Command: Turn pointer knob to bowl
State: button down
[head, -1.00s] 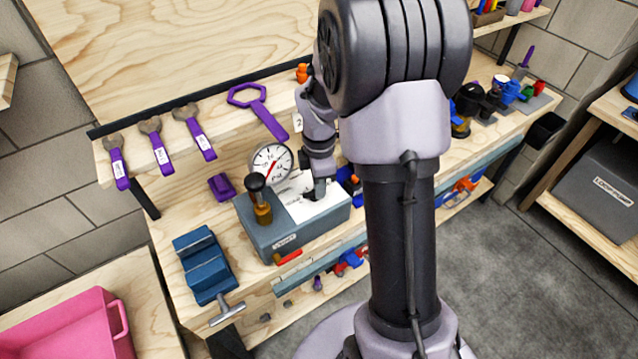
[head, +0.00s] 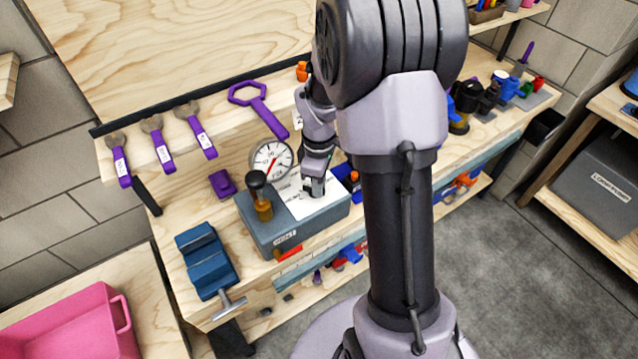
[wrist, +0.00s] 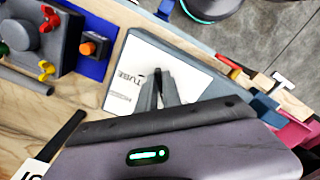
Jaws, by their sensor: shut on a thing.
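The grey box (head: 300,222) stands on the bench with a white label plate (head: 296,203) on top. In the wrist view the plate (wrist: 140,62) shows the word "TUBE" and a smaller word I cannot read clearly. My gripper (head: 314,188) reaches down to the plate. In the wrist view my gripper (wrist: 160,88) is shut on the dark pointer knob (wrist: 158,73), of which only a small part shows between the fingers. Which word the knob points at is hidden. I cannot make out the word "bowl".
A round gauge (head: 271,160) and a black-topped brass plunger (head: 261,195) stand close to my gripper on the box's left. A blue vise (head: 207,260) is at front left. Purple wrenches (head: 202,133) lie behind. An orange-knobbed block (wrist: 90,46) sits near the box.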

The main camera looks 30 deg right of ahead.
dwell(0.3)
jog(key=c, duration=1.5)
grip_release()
notch_tip(320, 180, up, 18)
jog(key=p, duration=0.6)
jog(key=shift+f+p, duration=0.25)
jog(key=shift+p, duration=0.05)
